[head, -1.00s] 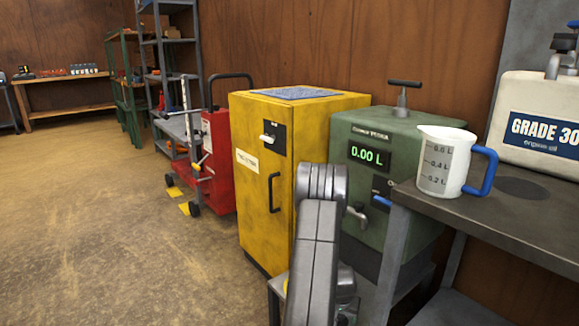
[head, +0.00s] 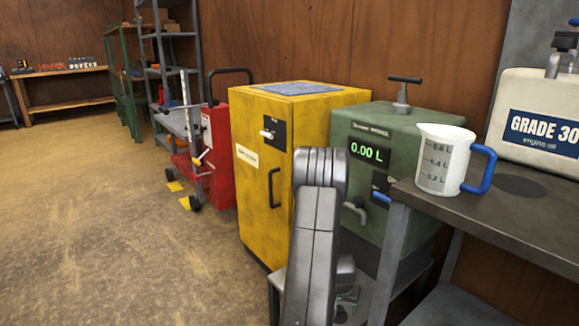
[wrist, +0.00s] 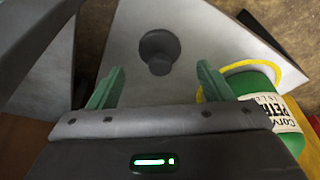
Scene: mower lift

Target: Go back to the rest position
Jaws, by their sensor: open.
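My gripper (wrist: 160,72) shows in the wrist view with its two green fingers spread apart and nothing between them. Beyond the fingers is a pale grey plate (wrist: 205,40) with a dark round knob (wrist: 158,52). In the head view my arm reaches down in front of the yellow cabinet (head: 262,190) and the green dispenser (head: 385,128), which reads 0.00 L. My gripper is mostly hidden there behind my own arm.
A green can (wrist: 252,88) with a yellow ring lies close right of the fingers. A measuring jug (head: 438,165) and an oil container (head: 535,115) stand on the grey bench (head: 475,225) at right. A red machine (head: 218,155) stands at left; the floor in front is clear.

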